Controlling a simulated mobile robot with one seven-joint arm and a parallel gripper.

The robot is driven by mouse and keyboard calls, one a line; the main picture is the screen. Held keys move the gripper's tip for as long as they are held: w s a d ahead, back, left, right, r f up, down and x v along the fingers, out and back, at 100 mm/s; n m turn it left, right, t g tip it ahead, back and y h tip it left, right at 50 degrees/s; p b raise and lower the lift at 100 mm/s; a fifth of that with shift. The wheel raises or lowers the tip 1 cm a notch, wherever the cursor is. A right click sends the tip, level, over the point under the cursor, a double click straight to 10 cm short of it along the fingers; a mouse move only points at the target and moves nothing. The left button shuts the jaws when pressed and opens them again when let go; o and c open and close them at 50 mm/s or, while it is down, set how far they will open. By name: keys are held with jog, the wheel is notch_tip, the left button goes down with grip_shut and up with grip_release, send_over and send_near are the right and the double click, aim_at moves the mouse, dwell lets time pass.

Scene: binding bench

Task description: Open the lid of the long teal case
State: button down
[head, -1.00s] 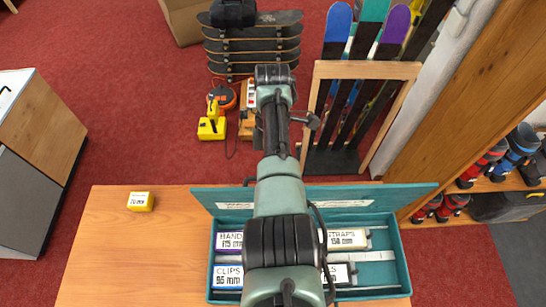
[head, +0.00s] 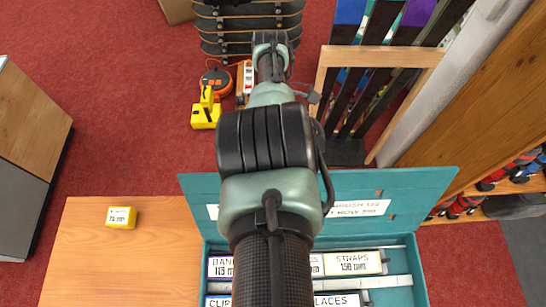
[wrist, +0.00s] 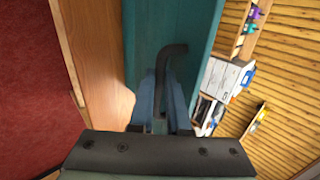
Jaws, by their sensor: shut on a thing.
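The long teal case (head: 419,272) sits on the wooden bench. Its lid (head: 420,190) stands raised along the far side, inner face with white labels towards me.
A small yellow box (head: 121,217) lies on the bench (head: 120,265) at left, with clear wood around it. Beyond the bench stand a wooden ski rack (head: 325,60), stacked skateboards (head: 225,25) and yellow gear (head: 205,112) on the red floor. Shelves are at right.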

jog(key=shift+s+f, duration=0.25)
jog(key=shift+f, duration=0.05)
jog(key=c, duration=0.9)
grip_release()
jog(key=shift+w+a+r, duration=0.1)
jog(key=shift+r, duration=0.1)
